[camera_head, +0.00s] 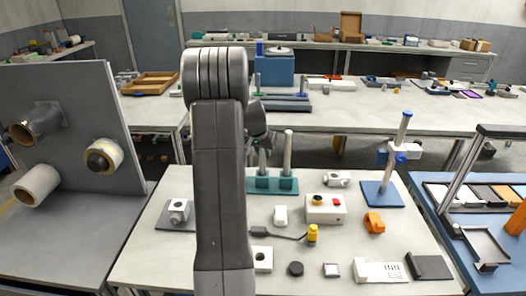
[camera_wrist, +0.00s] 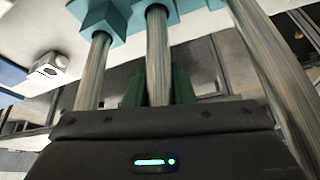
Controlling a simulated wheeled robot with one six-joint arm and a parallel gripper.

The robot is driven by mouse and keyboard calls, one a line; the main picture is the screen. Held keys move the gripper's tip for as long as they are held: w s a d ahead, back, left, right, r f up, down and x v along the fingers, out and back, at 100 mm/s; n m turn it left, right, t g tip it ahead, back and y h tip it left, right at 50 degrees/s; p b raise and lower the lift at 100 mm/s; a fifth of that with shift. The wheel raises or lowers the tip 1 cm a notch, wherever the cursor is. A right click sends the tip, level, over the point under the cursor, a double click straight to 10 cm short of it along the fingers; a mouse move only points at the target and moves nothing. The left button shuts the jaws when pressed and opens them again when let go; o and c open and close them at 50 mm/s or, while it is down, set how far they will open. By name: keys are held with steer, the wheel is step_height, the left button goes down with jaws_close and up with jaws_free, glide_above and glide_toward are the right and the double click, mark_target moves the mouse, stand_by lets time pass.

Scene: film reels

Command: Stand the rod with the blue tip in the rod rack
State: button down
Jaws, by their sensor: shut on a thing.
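The teal rod rack (camera_head: 260,187) stands on the near table, partly behind my arm in the head view. Its teal blocks (camera_wrist: 157,5) show along the top of the wrist view. My gripper (camera_wrist: 158,88) has dark green fingers either side of the middle grey rod (camera_wrist: 158,50) and is shut on it. This rod's far end meets a rack block; I cannot tell how deep it sits. Another rod (camera_wrist: 92,75) stands in the block at left, and a third rod (camera_wrist: 262,65) passes close at right. The blue tip is not visible.
A white box with a red button (camera_head: 325,211) and a blue stand (camera_head: 380,194) are right of the rack. A yellow-ended cable (camera_head: 312,234) and a white cylinder fitting (camera_wrist: 50,68) lie nearby. The neighbouring rods leave little side room around my gripper.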

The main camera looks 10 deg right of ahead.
steer(key=c, duration=1.2)
jaws_free()
steer(key=shift+f, duration=0.1)
steer(key=shift+o, duration=0.2)
steer(key=b+v, duration=0.1)
steer(key=v, duration=1.2)
steer(key=shift+r, duration=0.4)
steer(key=shift+s, duration=0.1)
steer(key=p+x, duration=0.1)
steer(key=x, duration=1.2)
steer(key=shift+f, duration=0.35)
steer(key=shift+r+p, duration=0.6)
steer(key=shift+p, duration=0.05)
steer(key=shift+f, duration=0.1)
